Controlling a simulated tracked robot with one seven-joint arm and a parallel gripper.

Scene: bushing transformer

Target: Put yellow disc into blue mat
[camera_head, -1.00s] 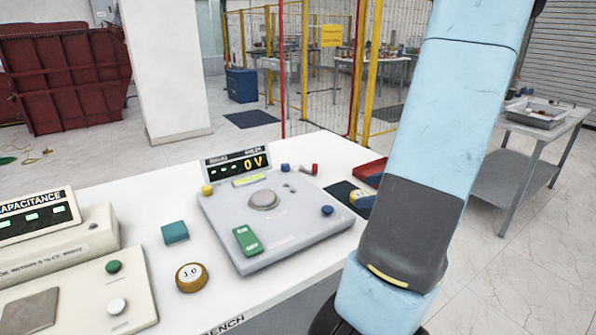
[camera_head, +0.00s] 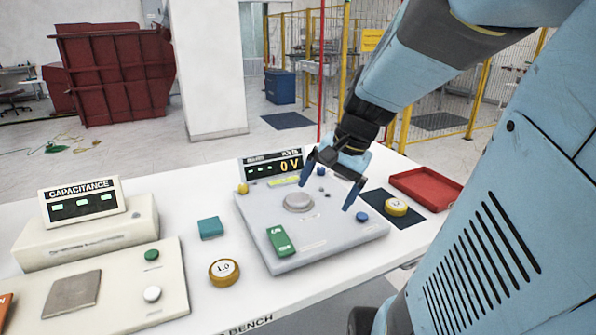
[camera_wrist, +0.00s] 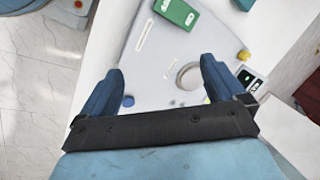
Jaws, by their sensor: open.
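A yellow disc (camera_head: 224,272) with a white top marked 1.0 lies on the white bench, in front of a teal block. A second yellow disc (camera_head: 396,207) with a pale top lies on the dark blue mat (camera_head: 377,198), right of the grey test panel. My gripper (camera_head: 327,190) is open and empty above the right part of that panel, apart from both discs. In the wrist view my open gripper (camera_wrist: 160,68) faces the panel, with its round silver plate near one finger. Neither disc can be made out in the wrist view.
The grey panel (camera_head: 330,239) bears a green block (camera_head: 281,241) and a 0 V display behind it. A red tray (camera_head: 426,188) sits right of the mat. The teal block (camera_head: 211,228) and capacitance meter (camera_head: 85,202) stand left. Bench between meter and panel is partly clear.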

